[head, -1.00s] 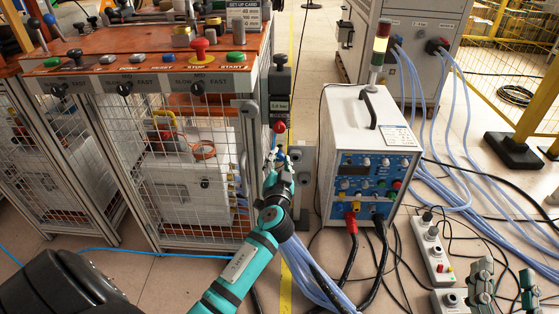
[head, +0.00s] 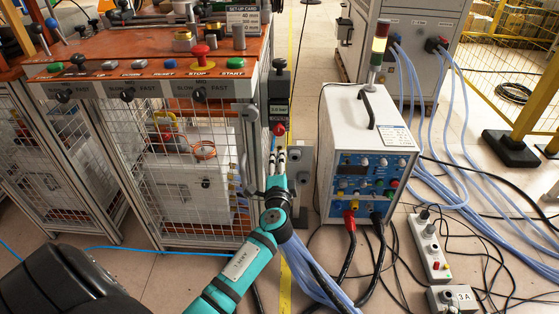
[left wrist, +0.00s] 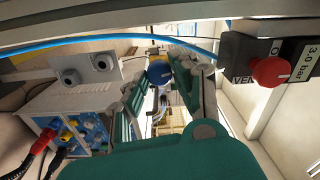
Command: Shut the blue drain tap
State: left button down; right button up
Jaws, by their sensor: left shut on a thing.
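The blue drain tap (left wrist: 158,72) shows in the left wrist view as a round blue knob between my left gripper's fingertips. My left gripper (left wrist: 160,78) is shut on it, one finger on each side. In the head view my left gripper (head: 278,158) reaches up from below, beside the right corner of the caged bench. It is just under a red knob (head: 279,128). The tap cannot be made out there, and its handle angle is unclear. My right gripper is not in view.
The red knob, beside a 3.0 bar label, shows close by in the left wrist view (left wrist: 270,71). A grey box (head: 300,160) is just right of the gripper. A white power unit (head: 345,115) with cables stands further right. The caged bench (head: 250,190) is at left.

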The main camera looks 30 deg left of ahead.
pick_arm(q)
jog(key=shift+m+p, duration=0.35)
jog(key=shift+m, duration=0.85)
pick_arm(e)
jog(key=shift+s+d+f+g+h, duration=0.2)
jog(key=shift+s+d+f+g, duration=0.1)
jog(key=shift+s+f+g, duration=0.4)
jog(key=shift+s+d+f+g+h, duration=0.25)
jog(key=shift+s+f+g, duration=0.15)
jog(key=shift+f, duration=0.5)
pick_arm(q)
jog(key=c, duration=1.1)
grip_release()
jog(key=shift+o, duration=0.2)
jog(key=shift+d, duration=0.1)
jog(key=v, duration=1.2)
jog(key=shift+s, duration=0.15)
